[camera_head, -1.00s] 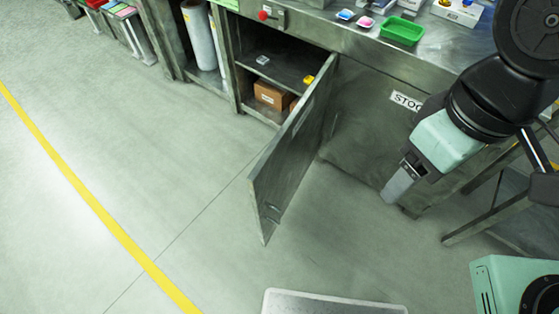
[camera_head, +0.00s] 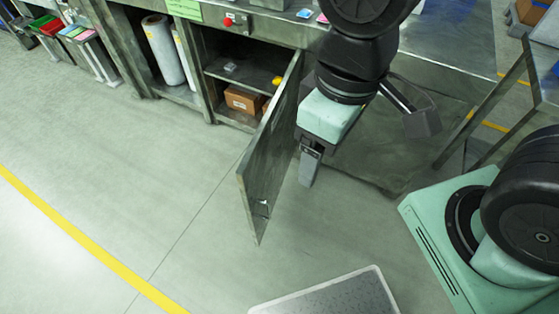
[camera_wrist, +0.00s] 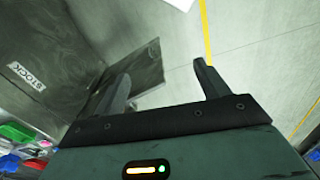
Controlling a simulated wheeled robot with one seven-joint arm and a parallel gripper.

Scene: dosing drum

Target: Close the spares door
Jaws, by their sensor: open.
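The spares door (camera_head: 268,160) is a grey metal panel standing wide open, swung out from the bench front. Its small handle (camera_head: 264,204) is near the lower free edge. In the wrist view a grey panel that looks like the door (camera_wrist: 136,75) shows beyond the left finger. My gripper (camera_head: 309,170) is just right of the door in the head view, pointing down. In the wrist view my gripper (camera_wrist: 160,85) has its fingers spread with nothing between them. I cannot tell whether it touches the door.
The open cupboard (camera_head: 237,72) holds a cardboard box (camera_head: 243,100) and a yellow item (camera_head: 277,80). A panel marked STOCK (camera_wrist: 27,76) is beside the door. A grey plate (camera_head: 335,296) lies in front. The floor left of the door is clear.

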